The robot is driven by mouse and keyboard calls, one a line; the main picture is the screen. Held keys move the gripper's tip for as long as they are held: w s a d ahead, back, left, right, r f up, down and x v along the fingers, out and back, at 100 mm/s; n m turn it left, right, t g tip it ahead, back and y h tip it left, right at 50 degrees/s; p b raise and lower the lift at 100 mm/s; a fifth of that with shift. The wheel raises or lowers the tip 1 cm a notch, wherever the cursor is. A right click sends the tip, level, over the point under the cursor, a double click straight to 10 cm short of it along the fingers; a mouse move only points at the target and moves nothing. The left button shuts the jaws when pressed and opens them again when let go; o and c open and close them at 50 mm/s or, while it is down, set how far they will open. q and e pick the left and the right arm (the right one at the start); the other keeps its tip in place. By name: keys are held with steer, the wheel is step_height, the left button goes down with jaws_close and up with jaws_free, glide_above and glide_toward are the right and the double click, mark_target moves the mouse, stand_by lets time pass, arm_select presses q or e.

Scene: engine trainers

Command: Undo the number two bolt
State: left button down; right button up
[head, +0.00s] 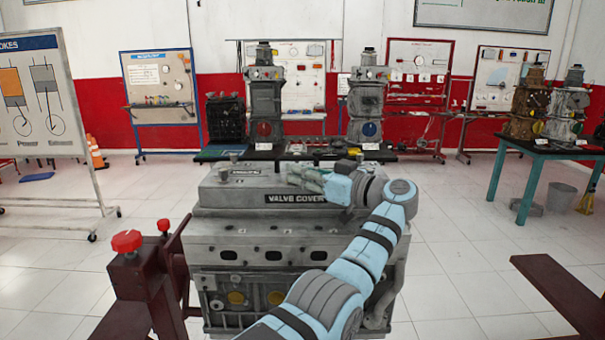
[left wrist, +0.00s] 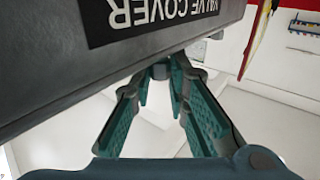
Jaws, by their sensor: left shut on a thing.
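The engine (head: 275,240) stands in front of me with a grey valve cover (head: 225,196) on top, labelled "VALVE COVER". My left gripper (head: 296,174) reaches over the right part of the cover from the right side. In the left wrist view, its teal fingers (left wrist: 160,78) close in on a small dark round part (left wrist: 160,71) at the cover's edge, which looks like a bolt head. The gripper is shut on it; the fingers hide much of it. I cannot read a number on it. A small upright bolt-like piece (head: 233,157) shows at the cover's left. My right gripper is not in view.
A dark red stand with red knobs (head: 127,241) is at the engine's left. A dark red beam (head: 565,293) lies at lower right. Behind is a black table with engine models (head: 367,100); a teal table (head: 560,148) stands at right. Floor between is clear.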

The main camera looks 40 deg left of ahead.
arm_select(q)
steer(key=c, duration=1.5)
jaws_free()
steer(key=shift+c, duration=0.2)
steer(key=d, duration=0.7)
steer(key=shift+d, duration=0.3)
steer(key=shift+a, duration=0.1)
